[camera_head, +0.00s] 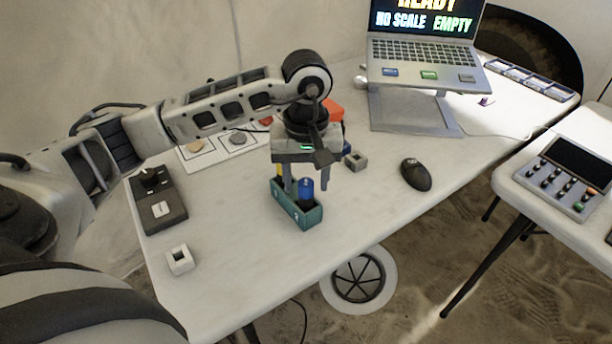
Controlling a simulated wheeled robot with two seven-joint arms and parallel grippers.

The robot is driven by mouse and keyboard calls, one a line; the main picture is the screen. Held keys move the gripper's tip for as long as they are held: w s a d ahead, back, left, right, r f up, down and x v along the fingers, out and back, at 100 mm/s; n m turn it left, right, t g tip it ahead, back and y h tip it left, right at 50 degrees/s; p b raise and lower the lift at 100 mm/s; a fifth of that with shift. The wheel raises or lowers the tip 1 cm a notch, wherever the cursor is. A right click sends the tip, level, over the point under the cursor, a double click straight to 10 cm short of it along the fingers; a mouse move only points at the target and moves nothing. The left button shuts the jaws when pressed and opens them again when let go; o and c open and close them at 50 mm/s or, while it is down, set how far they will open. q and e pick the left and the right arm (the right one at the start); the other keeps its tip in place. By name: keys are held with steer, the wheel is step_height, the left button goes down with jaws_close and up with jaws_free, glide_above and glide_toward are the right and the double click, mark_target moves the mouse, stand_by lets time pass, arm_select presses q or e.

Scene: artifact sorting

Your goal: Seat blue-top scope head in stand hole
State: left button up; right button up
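A teal stand (312,217) sits on the table below my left gripper. The scope head with the blue top (306,189) stands upright at the stand's near right part; its lower end is hidden, so I cannot tell how deep it sits. A yellow piece (279,171) shows at the stand's far left, partly behind a finger. My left gripper (305,186) points down over the stand. Its fingers are apart, on either side of the blue top, with a visible gap. My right gripper is not in view.
A black control box (158,200) and a small white block (180,260) lie left. A small grey block (356,160), black mouse (416,174) and laptop on a riser (412,112) are right. A white board (212,152) lies behind my arm. The table front is clear.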

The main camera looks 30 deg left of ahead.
arm_select(q)
steer(key=shift+r, duration=0.2)
step_height(320, 180, up, 12)
steer(key=shift+p, duration=0.4)
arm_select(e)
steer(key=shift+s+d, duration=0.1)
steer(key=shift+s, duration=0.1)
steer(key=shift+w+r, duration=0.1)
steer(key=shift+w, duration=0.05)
